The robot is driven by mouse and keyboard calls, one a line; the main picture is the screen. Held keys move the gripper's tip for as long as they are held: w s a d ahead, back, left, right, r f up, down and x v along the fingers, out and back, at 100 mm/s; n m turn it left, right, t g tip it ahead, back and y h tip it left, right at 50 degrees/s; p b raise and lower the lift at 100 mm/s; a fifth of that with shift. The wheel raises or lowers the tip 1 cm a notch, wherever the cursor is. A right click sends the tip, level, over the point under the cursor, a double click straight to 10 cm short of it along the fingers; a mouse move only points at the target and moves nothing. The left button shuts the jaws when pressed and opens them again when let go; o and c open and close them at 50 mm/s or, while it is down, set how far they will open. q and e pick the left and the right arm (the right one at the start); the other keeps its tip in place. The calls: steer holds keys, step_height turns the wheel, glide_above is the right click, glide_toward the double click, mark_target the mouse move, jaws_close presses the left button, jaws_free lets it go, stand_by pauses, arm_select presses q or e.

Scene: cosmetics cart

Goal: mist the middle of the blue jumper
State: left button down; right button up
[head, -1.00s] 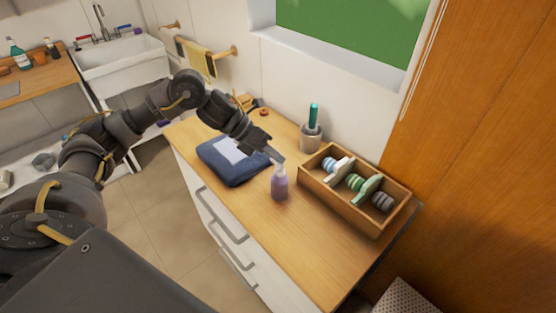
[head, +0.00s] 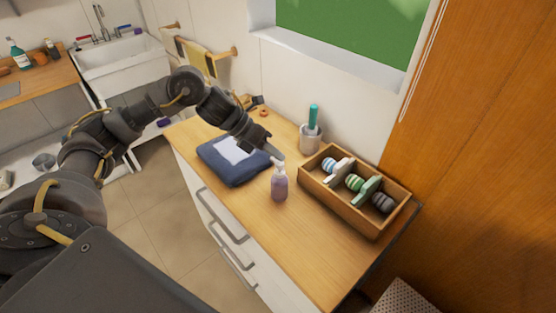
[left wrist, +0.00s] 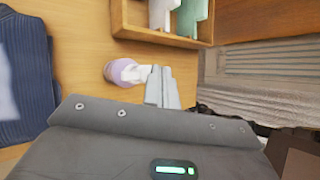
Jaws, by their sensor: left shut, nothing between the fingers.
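The blue jumper (head: 238,172) lies folded on the wooden cart top, with a pale patch (head: 236,150) on its upper face. Its edge also shows in the left wrist view (left wrist: 32,75) at the far left. A purple spray bottle (head: 280,186) with a pale head stands upright just right of the jumper; in the left wrist view the bottle (left wrist: 118,72) is by the fingertips. My left gripper (head: 277,154) is shut and empty, its fingertips at the bottle's head. I cannot tell whether they touch it. My right gripper is not in view.
A wooden box (head: 340,205) with rolled items and dividers stands right of the bottle. A grey cup (head: 310,138) with a teal-handled item stands behind. The cart's front right top is clear. A wall and window close off the back.

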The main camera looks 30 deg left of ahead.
mark_target(275, 162)
arm_select(q)
step_height(275, 162, up, 6)
steer(key=p, duration=0.3)
steer(key=shift+f, duration=0.1)
stand_by(0.7)
